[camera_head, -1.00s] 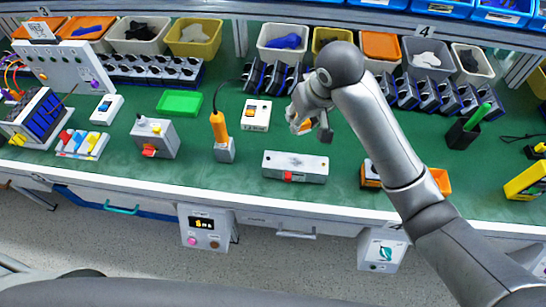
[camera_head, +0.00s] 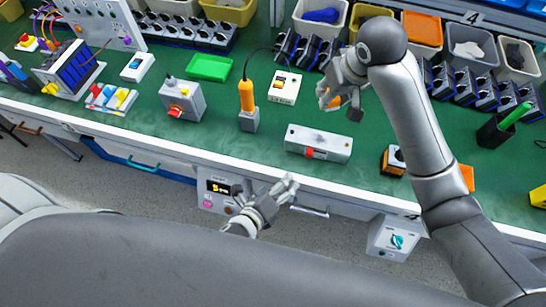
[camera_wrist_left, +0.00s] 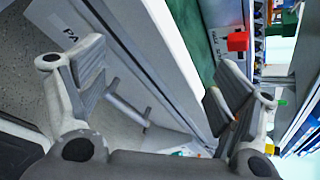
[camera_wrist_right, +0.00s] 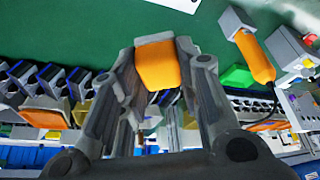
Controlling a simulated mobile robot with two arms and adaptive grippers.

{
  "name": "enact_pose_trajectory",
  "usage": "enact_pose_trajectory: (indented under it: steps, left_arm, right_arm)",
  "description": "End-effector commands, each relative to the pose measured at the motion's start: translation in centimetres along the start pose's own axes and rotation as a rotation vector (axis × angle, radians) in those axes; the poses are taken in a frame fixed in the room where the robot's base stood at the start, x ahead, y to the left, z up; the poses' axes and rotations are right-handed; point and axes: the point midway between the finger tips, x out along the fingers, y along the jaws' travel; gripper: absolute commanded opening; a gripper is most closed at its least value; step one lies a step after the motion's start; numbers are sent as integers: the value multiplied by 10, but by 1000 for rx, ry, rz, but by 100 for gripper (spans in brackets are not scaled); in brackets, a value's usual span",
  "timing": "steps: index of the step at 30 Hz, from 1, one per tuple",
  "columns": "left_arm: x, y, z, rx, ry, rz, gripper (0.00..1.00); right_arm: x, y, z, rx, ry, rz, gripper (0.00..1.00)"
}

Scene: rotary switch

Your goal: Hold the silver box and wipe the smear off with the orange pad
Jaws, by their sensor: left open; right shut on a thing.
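The silver box (camera_head: 318,143), a long grey block with a red part on its front, lies near the table's front edge in the head view. A smear on it is too small to make out. My right gripper (camera_head: 340,102) is above the table behind the box. It is shut on the orange pad (camera_wrist_right: 158,65), which shows between its fingers in the right wrist view. My left gripper (camera_head: 286,190) is open and empty, in front of the table edge and below left of the box. Its spread fingers also show in the left wrist view (camera_wrist_left: 157,88).
A white switch plate (camera_head: 284,86) lies behind. An orange-and-black item (camera_head: 393,160) is to the right. The table's front edge (camera_head: 200,156) is near my left gripper.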

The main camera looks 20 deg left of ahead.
Motion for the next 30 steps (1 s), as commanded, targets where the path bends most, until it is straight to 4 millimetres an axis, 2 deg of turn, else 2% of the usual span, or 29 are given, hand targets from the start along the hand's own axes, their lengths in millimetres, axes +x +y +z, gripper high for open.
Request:
enact_pose_trajectory:
  steps: [1, 6, 9, 14, 20, 30]
  left_arm:
    - [-5, -16, 15, 65, -32, -25, 86]
    - [-20, -54, 56, 276, -129, -66, 86]
    - [-26, -66, 71, 351, -166, -75, 86]
    - [-27, -74, 82, 403, -192, -79, 86]
    - [-2, -79, 87, 405, -194, -80, 86]
    - [60, -86, 97, 403, -192, -79, 86]
  right_arm:
    - [0, 0, 0, 0, 0, 0, 3]
    - [0, 0, 0, 0, 0, 0, 3]
    - [0, 0, 0, 0, 0, 0, 3]
    - [0, 0, 0, 0, 0, 0, 3]
    - [0, 0, 0, 0, 0, 0, 3]
    - [0, 0, 0, 0, 0, 0, 3]
